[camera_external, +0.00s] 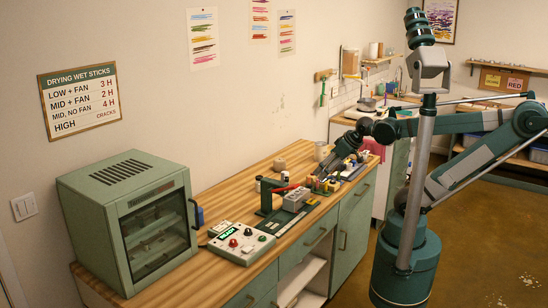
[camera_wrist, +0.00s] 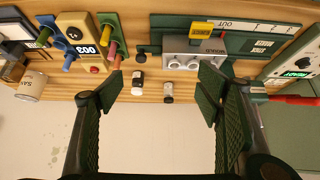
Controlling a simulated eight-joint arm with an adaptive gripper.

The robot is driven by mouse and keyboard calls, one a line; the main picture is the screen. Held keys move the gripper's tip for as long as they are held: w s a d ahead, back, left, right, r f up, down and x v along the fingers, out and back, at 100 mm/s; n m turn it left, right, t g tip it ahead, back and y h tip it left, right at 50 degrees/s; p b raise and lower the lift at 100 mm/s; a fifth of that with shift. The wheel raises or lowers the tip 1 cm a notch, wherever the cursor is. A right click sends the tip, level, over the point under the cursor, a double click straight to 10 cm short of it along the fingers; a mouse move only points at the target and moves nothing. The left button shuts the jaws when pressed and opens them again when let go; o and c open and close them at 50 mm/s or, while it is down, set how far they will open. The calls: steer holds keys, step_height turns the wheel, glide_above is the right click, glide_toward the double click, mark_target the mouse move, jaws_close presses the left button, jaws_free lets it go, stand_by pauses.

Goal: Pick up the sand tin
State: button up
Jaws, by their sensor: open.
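The sand tin is a pale cream cylinder (camera_wrist: 32,86) at the left of the wrist view, with part of its dark label, "SAN", readable. A pale tin near the wall in the external view (camera_external: 321,150) looks like the same one. My gripper (camera_wrist: 160,92) is open, with nothing between its fingers. The tin is outside the fingers, to the left of the left finger in the wrist view. In the external view my gripper (camera_external: 331,175) is low over the far part of the wooden counter, and its fingertips are hard to make out.
Two small bottles (camera_wrist: 138,83) (camera_wrist: 168,92) stand near the fingers. A blue stand with colored sticks (camera_wrist: 85,38) and a grey mould block (camera_wrist: 185,55) are close by. A green press with a red handle (camera_external: 268,194), control box (camera_external: 241,243) and drying oven (camera_external: 130,215) occupy the nearer counter.

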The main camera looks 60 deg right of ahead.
steer(key=w+d+r+m+g+h+p, duration=0.1)
steer(key=w+d+r+m+p, duration=0.3)
steer(key=w+d, duration=0.5)
steer(key=m+g+h+p, duration=0.3)
steer(key=m+g+p, duration=0.1)
steer(key=m+p, duration=0.5)
glide_toward(321, 145)
steer(key=shift+n, duration=0.3)
steer(key=x, duration=0.6)
steer(key=shift+w+d+f+p, duration=0.1)
steer(key=shift+w+f+p, duration=0.2)
steer(key=shift+p, duration=0.05)
steer(key=shift+d+f, duration=0.3)
steer(key=shift+d, duration=0.15)
steer(key=shift+f, duration=0.1)
steer(key=shift+x, duration=1.2)
steer(key=shift+x, duration=2.6)
